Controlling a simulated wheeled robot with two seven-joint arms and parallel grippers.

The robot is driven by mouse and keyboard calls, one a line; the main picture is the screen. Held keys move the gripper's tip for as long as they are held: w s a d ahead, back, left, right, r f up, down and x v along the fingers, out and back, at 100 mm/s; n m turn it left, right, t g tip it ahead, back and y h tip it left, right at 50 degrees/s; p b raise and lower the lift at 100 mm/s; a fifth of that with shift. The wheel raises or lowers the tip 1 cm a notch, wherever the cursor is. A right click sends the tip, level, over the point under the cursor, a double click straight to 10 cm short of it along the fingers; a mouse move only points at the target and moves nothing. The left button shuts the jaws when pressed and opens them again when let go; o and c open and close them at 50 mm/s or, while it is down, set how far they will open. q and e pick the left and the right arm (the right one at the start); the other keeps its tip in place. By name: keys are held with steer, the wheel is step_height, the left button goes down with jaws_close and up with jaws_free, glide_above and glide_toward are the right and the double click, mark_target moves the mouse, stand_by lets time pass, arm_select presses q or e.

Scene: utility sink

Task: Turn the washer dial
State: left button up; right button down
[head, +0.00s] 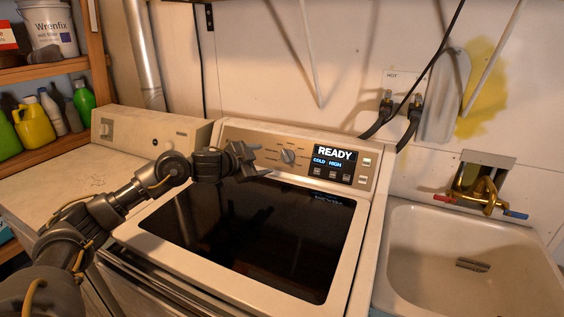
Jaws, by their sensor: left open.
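The washer (345,285) stands in the middle of the head view, with a dark glass lid. Its dial (288,156) is a round silver knob on the control panel (240,136) at the back. A display (335,156) right of the dial reads READY, COLD, HIGH. My left gripper (258,160) is open and empty, a little left of the dial and above the back edge of the lid. Its fingers point toward the dial, and a gap shows between them and the knob. My right gripper is not in view.
A second appliance (120,131) with its own knob stands at the left. A utility sink (420,225) with a brass faucet (480,200) is at the right. Shelves (50,70) with bottles and a bucket are at the far left. Hoses (405,125) hang on the wall behind.

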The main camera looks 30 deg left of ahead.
mark_target(284, 156)
arm_select(q)
steer(key=p+x, duration=0.1)
steer(key=x, duration=0.9)
steer(key=shift+w+d+p, duration=0.1)
steer(key=shift+w+p, duration=0.25)
steer(key=c, duration=1)
